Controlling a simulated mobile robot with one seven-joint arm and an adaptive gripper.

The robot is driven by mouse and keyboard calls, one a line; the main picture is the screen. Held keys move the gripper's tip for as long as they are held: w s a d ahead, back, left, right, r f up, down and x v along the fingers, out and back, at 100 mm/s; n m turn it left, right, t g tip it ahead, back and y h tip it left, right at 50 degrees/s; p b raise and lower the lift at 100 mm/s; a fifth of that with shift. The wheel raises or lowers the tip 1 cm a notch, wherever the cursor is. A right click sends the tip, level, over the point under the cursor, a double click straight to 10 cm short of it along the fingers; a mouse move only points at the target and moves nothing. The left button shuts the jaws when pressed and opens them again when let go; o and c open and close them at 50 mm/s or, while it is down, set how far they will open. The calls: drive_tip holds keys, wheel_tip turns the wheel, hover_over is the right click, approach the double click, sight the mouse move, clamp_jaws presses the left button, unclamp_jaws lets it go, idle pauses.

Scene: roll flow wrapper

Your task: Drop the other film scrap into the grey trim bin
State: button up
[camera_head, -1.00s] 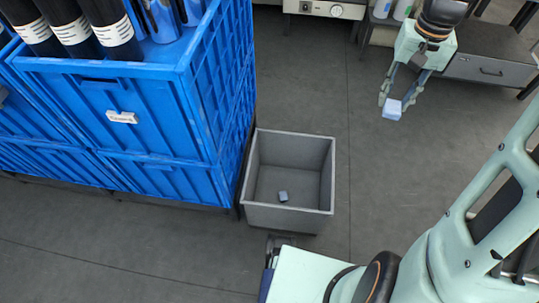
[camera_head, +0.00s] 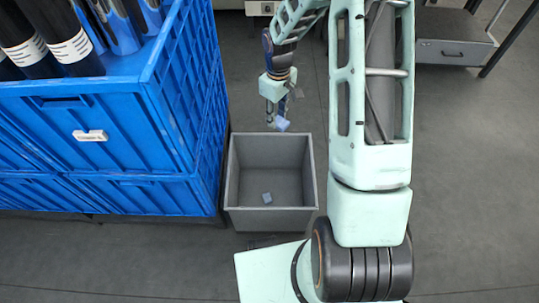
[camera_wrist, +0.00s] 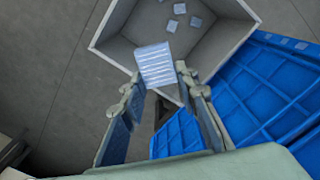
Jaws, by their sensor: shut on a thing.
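My gripper (camera_head: 277,118) is shut on a pale blue film scrap (camera_head: 282,125), which sticks out from the fingertips. In the head view the scrap overlaps the back rim area of the grey trim bin (camera_head: 232,180). In the wrist view the held scrap (camera_wrist: 155,62) is at the fingertips, overlapping the grey bin's rim and wall (camera_wrist: 118,20). A small blue-grey piece (camera_head: 267,198) lies on the bin floor in the head view. In the wrist view three pale pieces show inside the bin, one of them (camera_wrist: 171,25) nearest the held scrap.
A large blue crate (camera_head: 110,140) stands directly left of the bin, with dark rolls (camera_head: 67,40) standing in its top. It also shows in the wrist view (camera_wrist: 265,90). A grey drawer unit (camera_head: 455,50) stands at the back right. Grey floor to the right is open.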

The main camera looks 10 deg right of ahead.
drive_tip(key=s+a+f+n+b, duration=0.1)
drive_tip(key=f+n+b, duration=0.1)
drive_tip(key=f, duration=0.9)
drive_tip(key=s+a+f+n+b, duration=0.1)
drive_tip(key=f+n, duration=0.3)
drive_tip(key=f, duration=0.7)
drive_tip(key=shift+s+a+f+n+b, duration=0.2)
drive_tip(key=shift+s+f+n+b, duration=0.2)
drive_tip(key=shift+s+b, duration=0.3)
drive_tip(key=shift+w, duration=0.1)
drive_tip(key=o, duration=0.7)
drive_tip(key=shift+o, duration=0.2)
drive_tip(key=shift+r, duration=0.1)
wheel_tip(320, 180, up, 12)
